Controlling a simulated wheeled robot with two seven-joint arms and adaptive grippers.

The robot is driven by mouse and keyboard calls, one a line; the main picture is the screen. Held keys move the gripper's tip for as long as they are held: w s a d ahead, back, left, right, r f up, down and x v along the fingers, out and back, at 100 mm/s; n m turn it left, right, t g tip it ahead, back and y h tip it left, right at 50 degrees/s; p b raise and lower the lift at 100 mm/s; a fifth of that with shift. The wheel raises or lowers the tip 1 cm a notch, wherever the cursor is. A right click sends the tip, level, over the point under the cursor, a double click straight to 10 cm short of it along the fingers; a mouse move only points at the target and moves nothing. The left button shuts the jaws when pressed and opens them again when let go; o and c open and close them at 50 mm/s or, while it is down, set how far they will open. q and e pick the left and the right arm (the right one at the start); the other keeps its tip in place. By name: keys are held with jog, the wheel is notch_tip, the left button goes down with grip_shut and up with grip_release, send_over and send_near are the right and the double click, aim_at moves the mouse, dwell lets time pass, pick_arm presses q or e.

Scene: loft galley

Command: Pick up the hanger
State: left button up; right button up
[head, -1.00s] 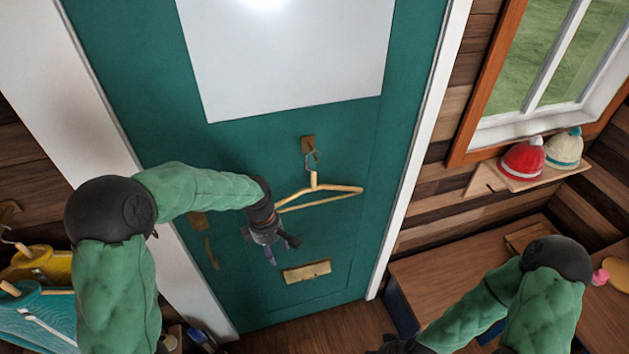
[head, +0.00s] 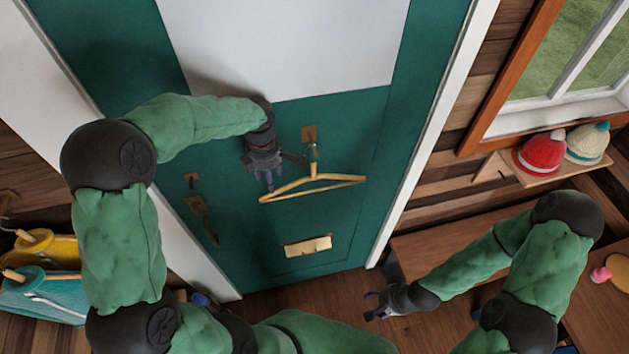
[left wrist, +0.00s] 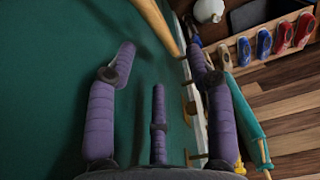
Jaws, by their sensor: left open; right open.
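A wooden hanger (head: 314,186) hangs by its metal hook from a brass wall hook (head: 309,134) on the green door. My left gripper (head: 278,176) is just left of the hanger's upper part in the head view, open and apparently empty. In the left wrist view its purple fingers (left wrist: 160,95) are spread, and a wooden bar (left wrist: 160,28), seemingly part of the hanger, shows beyond them at the top. I cannot tell whether a finger touches it. My right gripper (head: 376,304) is open and empty, low over the floor on the right.
The green door (head: 350,225) has a brass mail slot (head: 308,246) and a handle (head: 208,225). A shelf with a red hat (head: 540,153) and a cream hat (head: 587,144) is on the right. Yellow and teal items hang at far left. The left wrist view shows a shoe rack (left wrist: 255,42).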

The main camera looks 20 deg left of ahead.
pick_arm(q)
notch_tip(320, 180, down, 4)
jog(key=shift+f+p, duration=0.1)
jog(key=shift+p, duration=0.2)
notch_tip(320, 180, down, 3)
jog(key=shift+d+f+p, duration=0.1)
jog(key=shift+f+p, duration=0.1)
jog(key=shift+p, duration=0.35)
jog(key=shift+f, duration=0.6)
grip_shut()
